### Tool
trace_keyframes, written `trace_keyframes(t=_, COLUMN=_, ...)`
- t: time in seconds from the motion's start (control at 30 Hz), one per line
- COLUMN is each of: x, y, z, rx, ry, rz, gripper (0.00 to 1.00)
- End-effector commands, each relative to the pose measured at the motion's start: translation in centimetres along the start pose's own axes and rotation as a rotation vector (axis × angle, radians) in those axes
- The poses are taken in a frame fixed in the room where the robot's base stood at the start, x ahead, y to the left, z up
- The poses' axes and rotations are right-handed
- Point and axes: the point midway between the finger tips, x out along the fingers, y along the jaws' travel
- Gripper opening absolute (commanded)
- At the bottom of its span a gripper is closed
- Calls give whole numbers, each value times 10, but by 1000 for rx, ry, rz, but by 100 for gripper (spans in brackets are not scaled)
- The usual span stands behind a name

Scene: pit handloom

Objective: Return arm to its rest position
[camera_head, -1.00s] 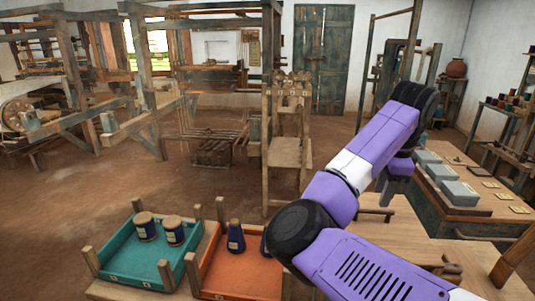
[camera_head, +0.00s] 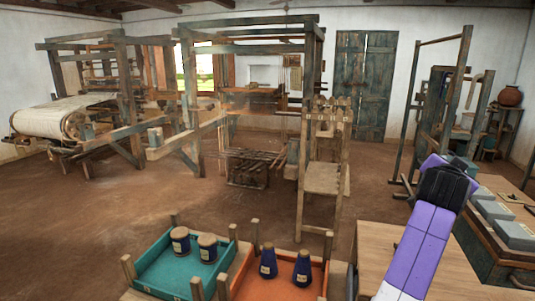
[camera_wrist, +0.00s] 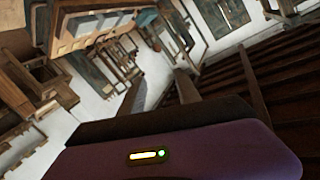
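My purple arm (camera_head: 425,240) rises from the lower right in the head view, with its dark joint (camera_head: 447,186) at the top. My gripper is hidden in the head view. In the wrist view my gripper (camera_wrist: 160,82) shows two fingers apart with nothing between them, so it is open and empty. The wrist view is tilted, with roof beams and wall in sight beyond the fingers. No object is near the fingertips.
A teal tray (camera_head: 150,283) with two spools (camera_head: 207,248) and an orange tray (camera_head: 243,287) with two dark blue cones (camera_head: 302,268) stand in front. A wooden stand (camera_head: 323,180) is behind them. Grey boxes (camera_head: 514,235) lie on a table at right. Floor (camera_head: 110,225) at left is clear.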

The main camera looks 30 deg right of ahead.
Motion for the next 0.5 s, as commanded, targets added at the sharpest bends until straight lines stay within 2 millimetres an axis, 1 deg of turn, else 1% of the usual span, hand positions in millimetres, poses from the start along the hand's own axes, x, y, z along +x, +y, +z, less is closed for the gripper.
trace_keyframes(t=0.03, x=-9, y=-7, z=6, rx=-67, ry=48, rz=-53, gripper=40)
trace_keyframes(t=0.17, x=-38, y=-30, z=20, rx=-201, ry=160, rz=-199, gripper=40)
trace_keyframes(t=0.27, x=-66, y=-46, z=38, rx=-291, ry=226, rz=-312, gripper=40)
trace_keyframes(t=0.37, x=-97, y=-57, z=61, rx=-368, ry=279, rz=-426, gripper=40)
trace_keyframes(t=0.4, x=-111, y=-60, z=70, rx=-394, ry=296, rz=-472, gripper=40)
trace_keyframes(t=0.47, x=-132, y=-63, z=86, rx=-430, ry=317, rz=-540, gripper=40)
trace_keyframes(t=0.5, x=-147, y=-64, z=96, rx=-450, ry=329, rz=-584, gripper=40)
